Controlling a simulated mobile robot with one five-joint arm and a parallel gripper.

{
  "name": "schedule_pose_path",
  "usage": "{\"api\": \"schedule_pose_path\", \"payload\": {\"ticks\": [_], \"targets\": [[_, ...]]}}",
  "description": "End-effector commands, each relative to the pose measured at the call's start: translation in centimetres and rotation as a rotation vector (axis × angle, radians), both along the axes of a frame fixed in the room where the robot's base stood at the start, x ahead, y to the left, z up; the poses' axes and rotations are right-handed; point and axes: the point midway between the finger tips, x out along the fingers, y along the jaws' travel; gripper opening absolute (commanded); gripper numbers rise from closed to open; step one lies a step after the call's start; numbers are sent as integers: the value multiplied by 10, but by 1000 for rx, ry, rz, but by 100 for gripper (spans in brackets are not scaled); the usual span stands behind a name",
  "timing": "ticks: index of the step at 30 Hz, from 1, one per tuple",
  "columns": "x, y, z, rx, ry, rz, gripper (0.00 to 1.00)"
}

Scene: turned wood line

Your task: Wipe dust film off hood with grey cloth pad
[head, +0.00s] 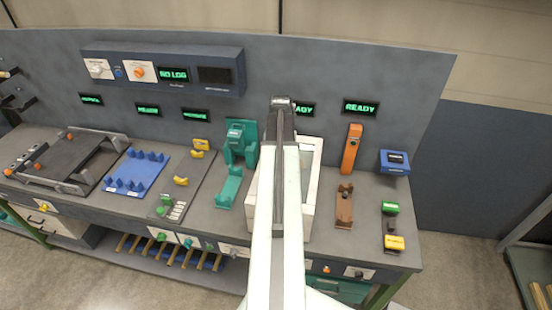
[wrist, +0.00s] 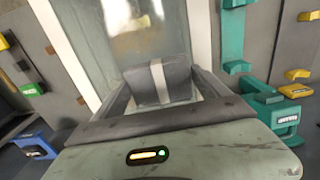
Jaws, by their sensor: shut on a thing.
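The hood (head: 306,165) is a white-framed box with a clear pane, right of centre on the bench and partly hidden behind my arm. In the wrist view its pane (wrist: 103,48) fills the upper middle. A pale, cloudy patch of dust film (wrist: 140,38) shows on the pane, with brighter glare near the top. My gripper (wrist: 160,88) is shut on the grey cloth pad (wrist: 179,82), which has a light stripe across it. The pad is in front of the pane; I cannot tell whether it touches. In the head view my arm hides the gripper and pad.
A teal holder (head: 229,187) stands left of the hood. An orange upright device (head: 352,148) and a brown cradle (head: 344,206) stand right of it. A blue rack (head: 138,172) is farther left. A blue box (head: 394,161) is at the bench's right end.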

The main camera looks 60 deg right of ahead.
Motion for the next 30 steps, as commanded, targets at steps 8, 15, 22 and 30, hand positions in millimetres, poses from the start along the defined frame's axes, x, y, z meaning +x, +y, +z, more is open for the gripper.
{"api": "schedule_pose_path", "payload": {"ticks": [8,15,22,30], "targets": [[-20,-6,0,-2,8,-5,52],[-33,-11,1,-2,6,-3,52],[-41,-13,1,-2,5,-3,52],[-62,-20,0,-2,5,-3,52]]}}
